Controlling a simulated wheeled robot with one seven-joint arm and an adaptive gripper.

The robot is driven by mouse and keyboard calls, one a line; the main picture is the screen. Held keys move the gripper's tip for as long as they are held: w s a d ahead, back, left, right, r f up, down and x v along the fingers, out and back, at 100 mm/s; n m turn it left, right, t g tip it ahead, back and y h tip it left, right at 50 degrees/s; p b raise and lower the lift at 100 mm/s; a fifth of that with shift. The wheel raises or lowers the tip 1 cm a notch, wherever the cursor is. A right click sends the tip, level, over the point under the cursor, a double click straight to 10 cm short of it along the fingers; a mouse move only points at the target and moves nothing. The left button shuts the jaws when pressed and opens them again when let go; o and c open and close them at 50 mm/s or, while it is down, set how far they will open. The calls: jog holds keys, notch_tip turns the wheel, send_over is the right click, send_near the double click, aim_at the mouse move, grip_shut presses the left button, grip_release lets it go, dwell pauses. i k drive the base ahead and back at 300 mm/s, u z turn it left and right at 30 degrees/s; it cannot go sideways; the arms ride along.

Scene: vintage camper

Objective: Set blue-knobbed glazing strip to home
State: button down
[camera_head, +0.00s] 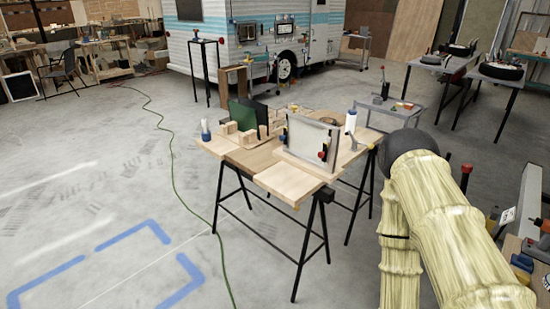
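A wooden-topped workbench (285,182) on black trestle legs stands in the middle. A silver-framed pane (308,138) stands upright on it, with a small red part (322,155) near its right edge. I cannot make out a blue-knobbed glazing strip on the frame for sure; the parts there are too small. A small white and blue item (205,131) stands at the bench's left edge. My arm, in a pale yellow sleeve, fills the lower right, beside the bench and apart from it. My gripper is out of view.
Wooden blocks and a dark green panel (243,114) stand on the bench's back left. A grey cart (398,107) is behind it at right. A green cable (172,150) runs across the floor at left. Blue tape (135,234) marks open floor at lower left.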

aim_at(284, 138)
jog(key=k, duration=0.35)
jog(key=u, duration=0.65)
jog(key=i, duration=1.05)
jog(key=z, duration=0.25)
